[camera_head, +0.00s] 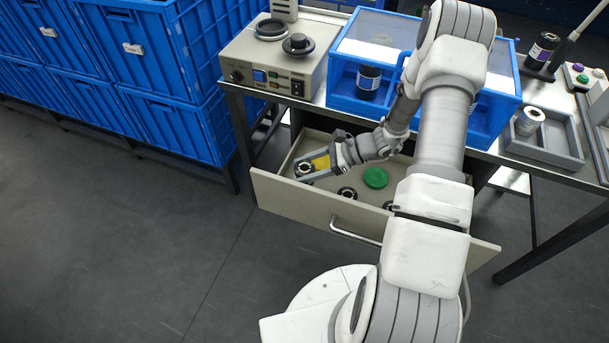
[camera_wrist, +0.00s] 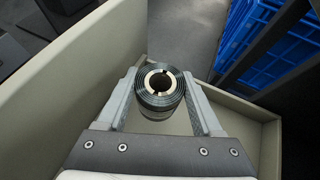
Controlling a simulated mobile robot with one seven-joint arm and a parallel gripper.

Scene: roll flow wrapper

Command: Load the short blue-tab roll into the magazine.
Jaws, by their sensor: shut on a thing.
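The open drawer (camera_head: 275,200) under the bench holds several dark rolls. My gripper (camera_head: 307,171) reaches into its left end and is shut on a roll (camera_head: 303,169). In the wrist view this roll (camera_wrist: 161,101) is dark, wound on a pale core with a hollow centre, and sits between both fingers (camera_wrist: 160,88) with its end face up. No blue tab shows on it, and I cannot tell its length. Whether it touches the drawer floor is unclear. Another roll (camera_head: 347,193) lies right of it in the drawer. I cannot tell which thing is the magazine.
A green disc (camera_head: 376,177) and a yellow patch (camera_head: 321,162) show in the drawer. On the bench stand a grey machine (camera_head: 275,62), a blue-framed case (camera_head: 343,98) with a dark roll inside, and a grey tray (camera_head: 560,151) with a roll. Blue crates (camera_head: 190,110) stand left.

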